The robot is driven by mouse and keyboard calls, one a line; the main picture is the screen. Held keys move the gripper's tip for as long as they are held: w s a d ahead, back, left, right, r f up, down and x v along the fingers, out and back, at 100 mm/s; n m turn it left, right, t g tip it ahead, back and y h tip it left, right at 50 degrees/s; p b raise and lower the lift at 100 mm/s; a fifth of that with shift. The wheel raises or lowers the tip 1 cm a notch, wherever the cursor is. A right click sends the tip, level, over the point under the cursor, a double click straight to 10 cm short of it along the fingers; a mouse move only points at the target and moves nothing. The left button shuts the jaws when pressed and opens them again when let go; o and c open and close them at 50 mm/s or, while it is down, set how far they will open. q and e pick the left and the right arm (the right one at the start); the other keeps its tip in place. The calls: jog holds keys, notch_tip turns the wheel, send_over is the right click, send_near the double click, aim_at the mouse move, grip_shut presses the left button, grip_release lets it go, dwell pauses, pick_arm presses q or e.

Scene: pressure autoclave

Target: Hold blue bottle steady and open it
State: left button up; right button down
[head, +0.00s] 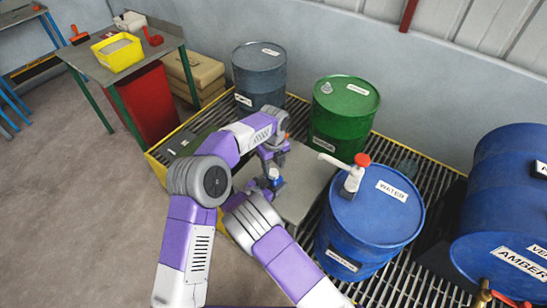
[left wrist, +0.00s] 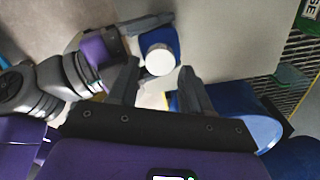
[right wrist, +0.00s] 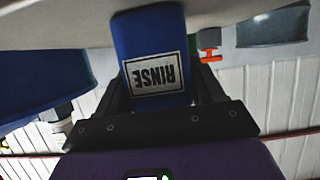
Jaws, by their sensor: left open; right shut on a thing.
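The blue bottle (left wrist: 172,42) stands upright on a grey surface (head: 308,180), with its round white cap (left wrist: 159,59) facing the left wrist camera. Its label reads RINSE and shows upside down in the right wrist view (right wrist: 155,74). My right gripper (right wrist: 157,88) is shut on the bottle's sides. My left gripper (left wrist: 158,76) is open, pointing down over the bottle, its fingers on either side of the cap in the picture. I cannot tell how far above the cap they are. In the head view the arms partly hide the small bottle (head: 274,184).
A blue drum (head: 372,215) with a white pump stands right of the grey surface. A green drum (head: 345,108) and a grey-blue drum (head: 259,72) stand behind. A large blue drum (head: 500,200) lies far right. The floor at left is clear.

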pick_arm(q)
jog(key=shift+f, duration=1.3)
jog(key=c, duration=0.8)
jog(key=o, duration=1)
jog(key=shift+r, duration=0.1)
